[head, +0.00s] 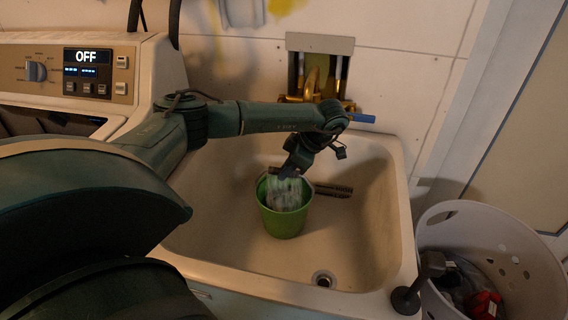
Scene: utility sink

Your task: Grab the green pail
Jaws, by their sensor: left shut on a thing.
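The green pail (283,221) stands upright in the beige utility sink (225,235), left of the drain. A pale, whitish-green thing (285,194) shows inside the pail's mouth; I cannot tell what it is. My left arm reaches over the sink from the left. My left gripper (284,174) points down at the pail's far rim and is shut on the pail there. The fingertips are small and partly hidden.
A washing machine panel (75,75) reading OFF stands at the left. Brass taps with a blue handle (361,118) are behind the sink. The drain (323,279) is uncovered.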

